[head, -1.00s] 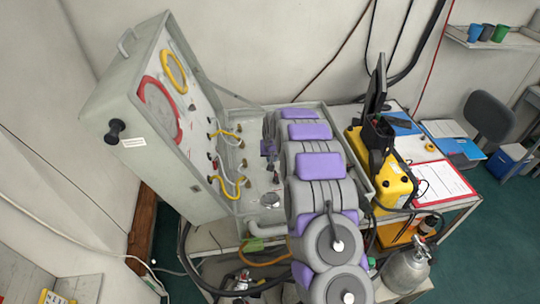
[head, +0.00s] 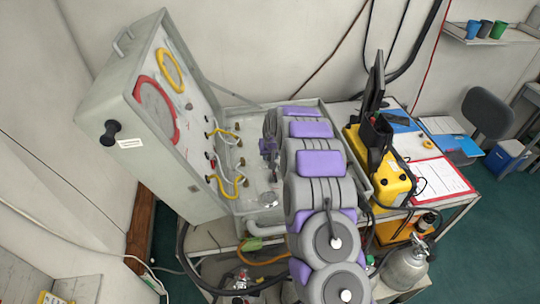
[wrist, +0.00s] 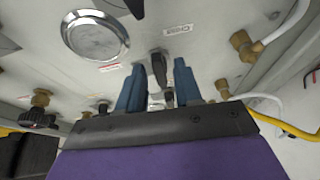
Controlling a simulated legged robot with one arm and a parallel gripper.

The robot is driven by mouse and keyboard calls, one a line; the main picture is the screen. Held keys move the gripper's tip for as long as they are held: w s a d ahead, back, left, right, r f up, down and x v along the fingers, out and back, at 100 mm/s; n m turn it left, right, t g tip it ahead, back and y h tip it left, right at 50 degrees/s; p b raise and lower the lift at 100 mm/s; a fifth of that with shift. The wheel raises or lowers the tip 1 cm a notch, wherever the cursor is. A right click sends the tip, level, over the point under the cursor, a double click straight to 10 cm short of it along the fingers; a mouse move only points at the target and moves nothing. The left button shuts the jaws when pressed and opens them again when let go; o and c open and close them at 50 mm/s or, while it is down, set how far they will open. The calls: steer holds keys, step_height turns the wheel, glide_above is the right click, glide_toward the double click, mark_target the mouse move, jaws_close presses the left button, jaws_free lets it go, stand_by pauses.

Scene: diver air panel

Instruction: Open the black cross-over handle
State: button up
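In the wrist view, a black handle (wrist: 159,68) stands on the grey panel between the two blue fingers of my gripper (wrist: 160,82). A white label next to it seems to read "Cross". The fingers are apart, one on each side of the handle; whether either touches it I cannot tell. A smaller dark fitting shows lower between the fingers. In the head view, my gripper (head: 268,146) is inside the open grey case, low over its panel, and the black handle cannot be made out there.
A round metal gauge (wrist: 95,34) and brass fittings (wrist: 244,46) with hoses surround the handle. The raised lid (head: 155,120) with red and yellow rings stands left of my arm. A yellow unit (head: 385,172) stands to the right.

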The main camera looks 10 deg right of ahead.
steer(key=shift+o, duration=0.2)
steer(key=shift+s+r, duration=0.1)
steer(key=shift+s, duration=0.05)
steer(key=v, duration=1.7)
steer(key=shift+r, duration=0.2)
steer(key=shift+s, duration=0.1)
steer(key=s+f+g+b, duration=0.1)
steer(key=s+g+b, duration=0.2)
steer(key=s, duration=2.2)
steer(key=s+a+f+g+b, duration=0.1)
steer(key=s+b, duration=0.6)
steer(key=s, duration=1.8)
steer(key=shift+s+f+g, duration=0.3)
steer(key=shift+f+g, duration=0.4)
steer(key=shift+g, duration=0.5)
